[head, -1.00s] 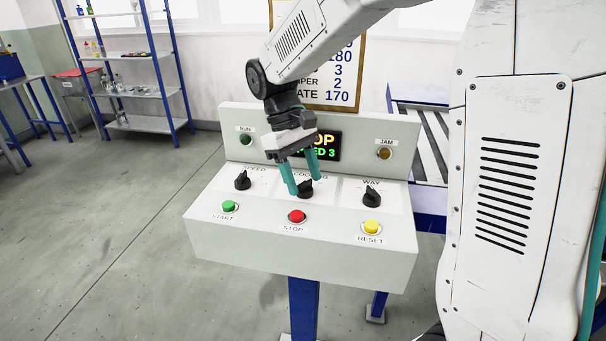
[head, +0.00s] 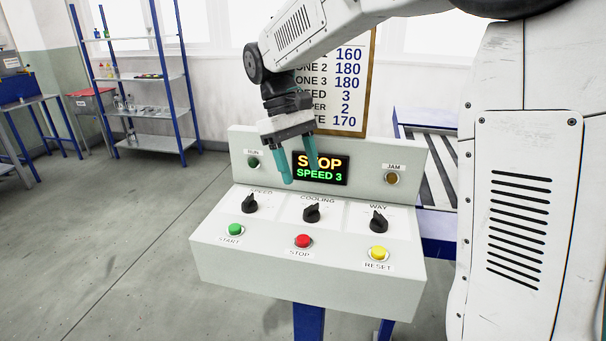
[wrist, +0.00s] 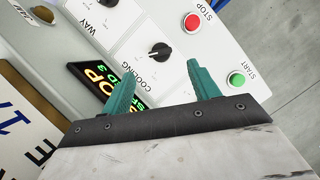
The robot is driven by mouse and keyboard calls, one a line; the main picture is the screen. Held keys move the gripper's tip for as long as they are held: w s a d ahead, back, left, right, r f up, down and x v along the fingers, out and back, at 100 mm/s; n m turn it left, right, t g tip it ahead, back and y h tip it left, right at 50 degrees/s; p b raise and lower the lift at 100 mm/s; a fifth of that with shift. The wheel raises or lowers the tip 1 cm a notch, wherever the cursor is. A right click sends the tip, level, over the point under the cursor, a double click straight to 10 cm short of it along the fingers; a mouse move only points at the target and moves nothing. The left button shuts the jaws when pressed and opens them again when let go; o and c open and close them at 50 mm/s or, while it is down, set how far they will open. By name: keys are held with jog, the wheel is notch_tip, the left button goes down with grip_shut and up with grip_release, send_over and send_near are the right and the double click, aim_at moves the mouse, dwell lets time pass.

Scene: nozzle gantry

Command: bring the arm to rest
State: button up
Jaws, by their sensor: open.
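My gripper (head: 300,176) is open and empty, with its teal fingers apart in the air above the control panel (head: 300,268). The black COOLING knob (head: 311,212) stands below and right of the fingertips. It also shows between and beyond the fingers in the wrist view (wrist: 159,51). No contact with a knob or button shows. My gripper (wrist: 157,76) also shows open in the wrist view.
The panel bears a SPEED knob (head: 249,203), a WAY knob (head: 378,221), and START (head: 235,229), STOP (head: 303,241) and RESET (head: 379,252) buttons. RUN (head: 254,162) and JAM (head: 391,177) lamps look unlit. A framed number board (head: 348,90) stands behind. Open floor lies left.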

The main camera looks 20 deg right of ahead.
dwell(0.4)
jog(key=s+d+f+m+t+y, duration=0.1)
jog(key=s+d+m+t, duration=0.1)
jog(key=s, duration=1)
jog(key=s+d+f+m+t, duration=0.1)
jog(key=s+d+m+t, duration=0.1)
jog(key=s, duration=1.1)
jog(key=shift+s+d+m+t+y, duration=0.3)
jog(key=shift+t+y, duration=0.1)
jog(key=shift+t, duration=0.4)
